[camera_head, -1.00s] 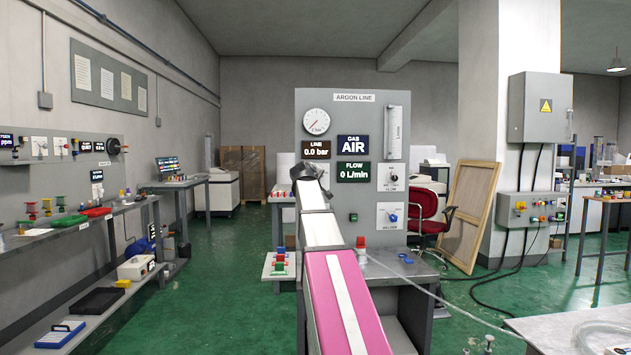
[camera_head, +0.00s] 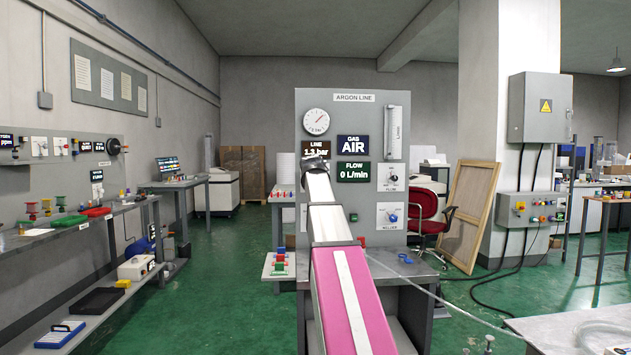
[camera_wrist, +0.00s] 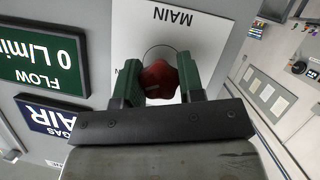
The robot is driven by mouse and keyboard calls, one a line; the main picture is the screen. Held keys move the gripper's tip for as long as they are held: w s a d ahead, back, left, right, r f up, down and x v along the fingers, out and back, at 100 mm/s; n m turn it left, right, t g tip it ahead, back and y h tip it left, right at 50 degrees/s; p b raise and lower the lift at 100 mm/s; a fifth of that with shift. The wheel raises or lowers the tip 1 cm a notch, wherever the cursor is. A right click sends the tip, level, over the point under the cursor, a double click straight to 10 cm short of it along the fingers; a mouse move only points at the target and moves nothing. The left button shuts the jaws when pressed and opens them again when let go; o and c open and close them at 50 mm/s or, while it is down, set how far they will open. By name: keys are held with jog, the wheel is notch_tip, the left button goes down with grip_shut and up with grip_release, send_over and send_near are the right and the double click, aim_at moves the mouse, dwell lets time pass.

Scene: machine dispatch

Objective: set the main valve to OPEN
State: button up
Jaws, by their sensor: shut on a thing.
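The main valve is a red knob (camera_wrist: 160,80) on a white plate (camera_wrist: 205,35) marked MAIN, seen upside down in the wrist view. My gripper (camera_wrist: 159,72) has its green fingers on both sides of the knob and is shut on it. Part of a letter mark shows at the plate's left edge. The knob's pointer and most position marks are hidden or out of sight. In the head view my gripper (camera_head: 315,163) is at the ARGON LINE panel (camera_head: 420,118) and hides the valve.
On the panel, the round gauge (camera_head: 316,122) has its needle up to the right. The LINE display (camera_head: 316,148) reads about 1.3 bar, GAS (camera_head: 353,147) AIR, FLOW (camera_head: 353,172) 0 L/min. A FLOW knob (camera_head: 392,177) and a lower blue selector (camera_head: 392,215) are at the right.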

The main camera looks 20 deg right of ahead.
jog(key=shift+f, duration=0.1)
dwell(0.3)
jog(key=o, duration=0.9)
jog(key=v, duration=1.1)
